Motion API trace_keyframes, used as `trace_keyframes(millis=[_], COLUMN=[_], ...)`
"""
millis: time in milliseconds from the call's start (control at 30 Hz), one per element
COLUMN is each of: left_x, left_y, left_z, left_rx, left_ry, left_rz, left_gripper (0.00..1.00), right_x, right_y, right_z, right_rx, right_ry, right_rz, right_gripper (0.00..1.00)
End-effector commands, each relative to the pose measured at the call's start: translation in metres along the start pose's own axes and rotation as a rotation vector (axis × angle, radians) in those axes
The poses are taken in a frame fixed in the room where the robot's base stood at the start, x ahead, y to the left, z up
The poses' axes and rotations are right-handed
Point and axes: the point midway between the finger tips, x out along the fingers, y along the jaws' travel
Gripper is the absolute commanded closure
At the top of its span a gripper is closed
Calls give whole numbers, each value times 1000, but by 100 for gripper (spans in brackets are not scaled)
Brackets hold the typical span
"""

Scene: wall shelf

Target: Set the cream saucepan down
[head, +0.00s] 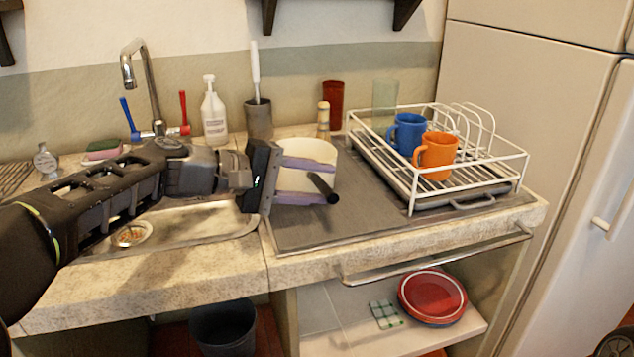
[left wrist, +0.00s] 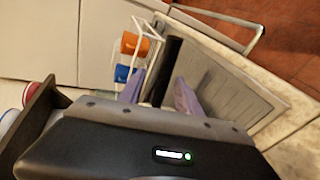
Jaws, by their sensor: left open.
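The cream saucepan (head: 322,156) stands upright on the grey draining surface (head: 300,230), right of the sink. Its dark handle (head: 323,189) points toward me. My left gripper (head: 318,183) is in front of the pan, its purple-lined fingers apart above and below the handle in the head view. The fingers cover part of the pan's side. In the left wrist view the dark handle (left wrist: 172,65) runs between the open fingers (left wrist: 160,95), with visible gaps; the pan's body cannot be made out there. My right gripper is not in view.
A white dish rack (head: 464,189) with blue (head: 408,134) and orange (head: 437,153) mugs stands right of the pan. Behind are a utensil pot (head: 259,119), a soap bottle (head: 213,113) and a red cup (head: 333,99). The draining surface's front is clear. A rail (head: 440,262) runs along the counter edge.

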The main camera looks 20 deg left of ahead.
Motion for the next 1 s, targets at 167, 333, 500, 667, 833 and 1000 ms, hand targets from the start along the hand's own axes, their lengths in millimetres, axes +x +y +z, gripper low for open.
trace_keyframes(millis=[167, 333, 500, 667, 833, 1000], left_x=[-28, -64, -96, -113, -117, -116], left_y=[0, 1, 1, 0, -1, -1], left_z=[-1, -1, -1, 0, 0, 0], left_rx=[0, 1, 0, 0, 0, 0], left_ry=[5, 5, 5, 2, 2, 1], left_rz=[1, 2, 1, 0, 0, 0], left_gripper=[60, 60, 60, 60, 60, 60], right_x=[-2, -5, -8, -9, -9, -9], right_y=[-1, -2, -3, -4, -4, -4], right_z=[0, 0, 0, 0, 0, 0], right_rx=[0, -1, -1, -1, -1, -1], right_ry=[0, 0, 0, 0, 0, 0], right_rz=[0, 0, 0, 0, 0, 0], right_gripper=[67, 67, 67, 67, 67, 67])
